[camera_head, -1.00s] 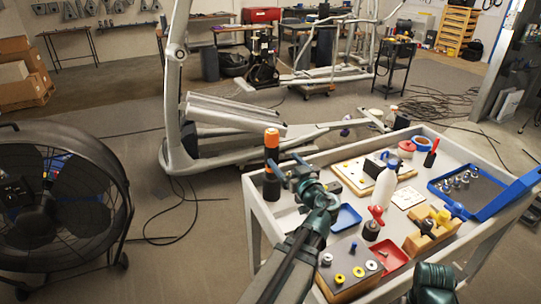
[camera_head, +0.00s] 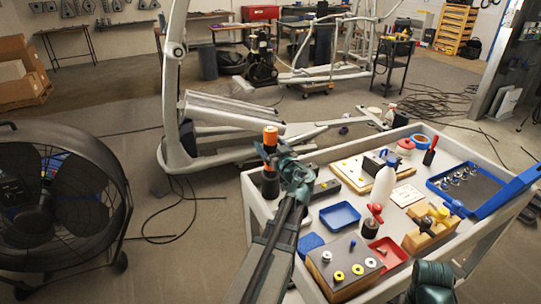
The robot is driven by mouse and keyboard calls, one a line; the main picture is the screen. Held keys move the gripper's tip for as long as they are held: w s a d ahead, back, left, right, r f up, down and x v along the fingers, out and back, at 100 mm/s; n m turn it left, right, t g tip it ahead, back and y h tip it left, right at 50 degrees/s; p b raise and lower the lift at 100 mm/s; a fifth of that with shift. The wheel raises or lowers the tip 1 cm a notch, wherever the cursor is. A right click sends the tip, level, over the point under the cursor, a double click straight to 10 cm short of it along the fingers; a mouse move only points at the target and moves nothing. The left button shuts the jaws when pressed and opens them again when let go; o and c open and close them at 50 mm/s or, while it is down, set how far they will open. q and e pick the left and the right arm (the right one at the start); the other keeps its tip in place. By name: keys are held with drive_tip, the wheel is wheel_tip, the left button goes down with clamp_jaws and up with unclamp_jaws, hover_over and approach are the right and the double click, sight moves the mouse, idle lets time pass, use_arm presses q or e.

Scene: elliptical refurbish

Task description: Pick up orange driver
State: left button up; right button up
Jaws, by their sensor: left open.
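The cart (camera_head: 285,212) holds a blue tray (camera_head: 340,215), a white bottle (camera_head: 384,185), a red tray (camera_head: 388,252) and a block with rings (camera_head: 345,265). A large fan (camera_head: 60,200) stands left, an elliptical frame (camera_head: 175,110) behind. The floor between is mostly clear.

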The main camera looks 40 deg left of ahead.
use_arm(q)
drive_tip(key=shift+x, duration=1.25)
clamp_jaws()
